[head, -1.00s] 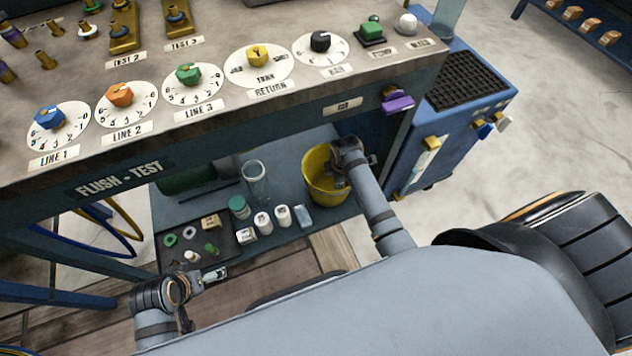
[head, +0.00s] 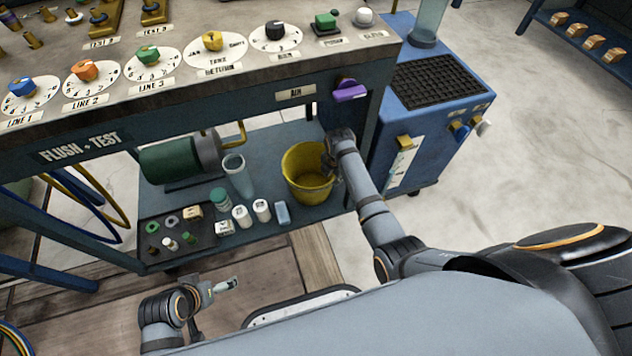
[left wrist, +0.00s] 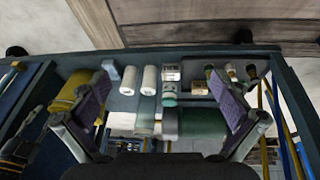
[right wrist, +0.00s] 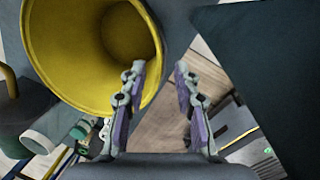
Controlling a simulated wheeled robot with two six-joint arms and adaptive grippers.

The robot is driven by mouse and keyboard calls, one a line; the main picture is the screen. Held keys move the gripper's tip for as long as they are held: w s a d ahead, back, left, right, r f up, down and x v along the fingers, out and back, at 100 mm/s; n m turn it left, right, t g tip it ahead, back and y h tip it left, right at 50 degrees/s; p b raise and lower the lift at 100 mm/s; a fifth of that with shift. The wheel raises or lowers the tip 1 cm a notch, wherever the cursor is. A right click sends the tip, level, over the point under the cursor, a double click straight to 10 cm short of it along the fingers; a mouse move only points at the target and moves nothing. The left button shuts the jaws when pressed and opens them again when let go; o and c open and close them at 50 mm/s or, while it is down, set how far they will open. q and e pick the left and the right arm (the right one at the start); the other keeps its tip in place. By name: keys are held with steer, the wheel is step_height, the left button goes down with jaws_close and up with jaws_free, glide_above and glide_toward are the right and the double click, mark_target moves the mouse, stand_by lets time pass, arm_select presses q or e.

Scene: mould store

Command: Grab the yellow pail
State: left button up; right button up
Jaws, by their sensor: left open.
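The yellow pail (head: 296,162) stands upright on the lower shelf (head: 268,145) of the flush-test bench, its mouth up and empty as far as I see. My right gripper (head: 330,172) is at the pail's right rim. In the right wrist view the pail (right wrist: 75,50) fills the upper left. My right gripper (right wrist: 160,68) is open there, with the left finger overlapping the pail's mouth and the right finger outside the rim. Contact cannot be told. My left gripper (head: 232,284) is open and empty in front of the shelf; its spread fingers (left wrist: 165,95) show in the left wrist view.
Left of the pail are a clear cylinder (head: 238,178), white bottles (head: 241,215), a light-blue block (head: 282,212) and a green motor (head: 166,161). A dark tray (head: 190,247) holds small parts. The bench top overhangs the shelf. A blue cabinet (head: 425,150) stands right.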

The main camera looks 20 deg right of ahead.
mark_target(329, 184)
steer(key=f, duration=0.1)
steer(key=f+b, duration=0.1)
steer(key=f, duration=0.1)
steer(key=shift+w+f+b, duration=0.3)
steer(key=shift+f, duration=0.1)
steer(key=shift+w+f, duration=0.1)
steer(key=shift+f, duration=0.25)
steer(key=shift+w+f+b, duration=0.1)
steer(key=shift+f+b, duration=0.6)
arm_select(q)
steer(key=w+r+t, duration=0.9)
steer(key=w, duration=0.5)
arm_select(e)
steer(key=shift+w+a+f+b, duration=0.1)
steer(key=shift+f+b, duration=0.3)
steer(key=shift+f, duration=0.1)
steer(key=shift+w+f+b, duration=0.1)
steer(key=shift+f+b, duration=0.4)
steer(key=shift+f, duration=0.1)
steer(key=shift+w+f+b, duration=0.1)
steer(key=shift+f+b, duration=0.35)
steer(key=shift+f, duration=0.25)
arm_select(q)
steer(key=w+r+t, duration=0.3)
steer(key=r+t, duration=0.5)
steer(key=r, duration=1)
steer(key=shift+a+r, duration=0.3)
steer(key=shift+a, duration=0.15)
steer(key=shift+w, duration=0.1)
